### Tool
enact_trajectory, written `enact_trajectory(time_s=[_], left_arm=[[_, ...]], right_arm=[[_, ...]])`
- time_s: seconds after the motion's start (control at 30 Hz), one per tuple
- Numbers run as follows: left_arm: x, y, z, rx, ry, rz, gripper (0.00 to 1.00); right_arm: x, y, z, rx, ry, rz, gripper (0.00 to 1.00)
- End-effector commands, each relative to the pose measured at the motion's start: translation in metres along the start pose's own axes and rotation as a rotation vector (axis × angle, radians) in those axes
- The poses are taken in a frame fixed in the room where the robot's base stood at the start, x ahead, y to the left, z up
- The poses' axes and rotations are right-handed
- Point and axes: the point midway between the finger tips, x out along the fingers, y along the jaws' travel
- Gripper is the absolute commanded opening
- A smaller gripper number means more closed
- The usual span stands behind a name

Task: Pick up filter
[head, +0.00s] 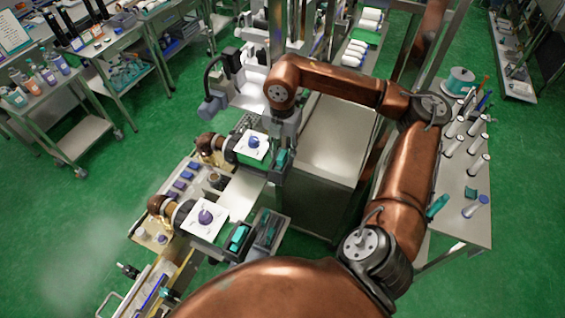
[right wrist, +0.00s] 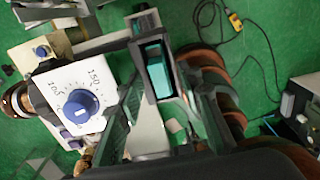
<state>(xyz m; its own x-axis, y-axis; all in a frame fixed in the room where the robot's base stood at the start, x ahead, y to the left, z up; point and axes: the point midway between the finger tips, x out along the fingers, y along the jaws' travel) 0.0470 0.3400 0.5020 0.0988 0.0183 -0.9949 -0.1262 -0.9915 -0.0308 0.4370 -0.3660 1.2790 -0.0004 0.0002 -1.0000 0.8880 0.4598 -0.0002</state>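No part is marked as the filter; the likeliest is a teal block in a dark frame, which shows beside the upper white dial box (head: 252,145) as a teal piece (head: 281,158). In the right wrist view the teal block (right wrist: 157,72) sits ahead of the fingers, right of the white dial box with a blue knob (right wrist: 80,104). My right gripper (head: 279,150) points down at this place. In the wrist view its fingers (right wrist: 157,100) are apart, with no thing clearly held between them. Whether they touch the frame cannot be told. My left gripper is not in view.
A second dial box (head: 205,218) with teal blocks in dark holders (head: 238,238) stands nearer. A metal cabinet (head: 330,150) stands right of the gripper. A side table (head: 458,205) with several bottles is at right. Green floor is open at left.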

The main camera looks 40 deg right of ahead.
Motion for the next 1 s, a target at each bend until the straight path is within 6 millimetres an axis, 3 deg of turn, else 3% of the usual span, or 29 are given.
enact_trajectory(time_s=[0.2, 0.7, 1.0], left_arm=[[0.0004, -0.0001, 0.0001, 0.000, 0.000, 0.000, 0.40], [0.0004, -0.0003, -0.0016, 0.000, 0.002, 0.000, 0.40], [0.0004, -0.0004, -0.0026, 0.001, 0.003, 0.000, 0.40]], right_arm=[[0.0013, 0.0002, -0.0002, -0.001, 0.000, 0.000, 0.33], [0.0009, 0.0002, -0.0001, 0.000, 0.000, 0.001, 0.00], [0.0007, 0.0002, -0.0001, 0.000, 0.000, 0.001, 0.00]])
